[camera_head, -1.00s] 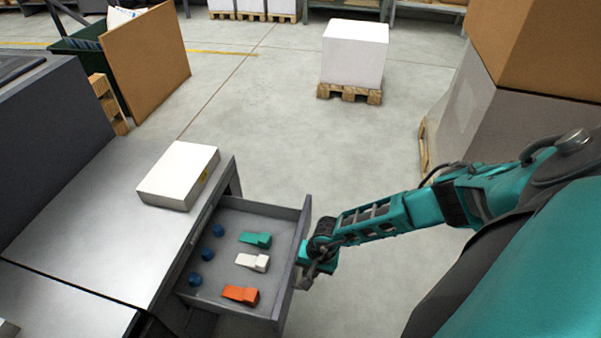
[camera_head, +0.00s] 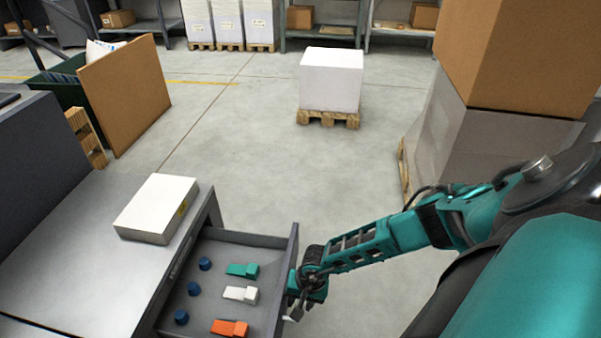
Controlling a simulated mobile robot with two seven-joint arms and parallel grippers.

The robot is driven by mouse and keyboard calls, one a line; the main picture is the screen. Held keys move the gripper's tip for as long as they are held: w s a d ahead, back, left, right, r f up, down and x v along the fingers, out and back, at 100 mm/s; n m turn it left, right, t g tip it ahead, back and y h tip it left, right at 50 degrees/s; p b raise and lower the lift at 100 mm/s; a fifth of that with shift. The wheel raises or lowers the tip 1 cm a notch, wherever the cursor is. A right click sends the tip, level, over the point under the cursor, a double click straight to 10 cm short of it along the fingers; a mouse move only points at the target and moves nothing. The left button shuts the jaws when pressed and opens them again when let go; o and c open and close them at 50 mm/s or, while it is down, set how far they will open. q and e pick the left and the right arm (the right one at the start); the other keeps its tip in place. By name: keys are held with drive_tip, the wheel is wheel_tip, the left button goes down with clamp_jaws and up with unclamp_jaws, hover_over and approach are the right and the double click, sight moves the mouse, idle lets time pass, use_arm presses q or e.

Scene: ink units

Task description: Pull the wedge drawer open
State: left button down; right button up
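The grey wedge drawer (camera_head: 262,239) stands pulled out from the right side of the grey workbench (camera_head: 75,240). Inside lie a green wedge (camera_head: 243,270), a white wedge (camera_head: 241,294) and an orange wedge (camera_head: 229,328), with three blue round pieces (camera_head: 193,289) to their left. My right gripper (camera_head: 292,300) is at the outer side of the drawer's front panel. Its fingers and the handle are hidden behind the panel and the wrist, so I cannot tell if it is shut on the handle. My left gripper is not in view.
A white box (camera_head: 157,208) lies on the bench. A brown board (camera_head: 125,95) leans by a green bin at the left. A white block on a pallet (camera_head: 330,80) stands ahead, and large cartons (camera_head: 480,140) stand at the right. The floor between is clear.

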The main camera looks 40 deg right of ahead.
wheel_tip(320, 180, up, 13)
drive_tip(key=s+d+p, duration=0.1)
drive_tip(key=s+p, duration=0.1)
drive_tip(key=p, duration=0.4)
drive_tip(key=shift+d+f, duration=0.15)
drive_tip(key=shift+d, duration=0.1)
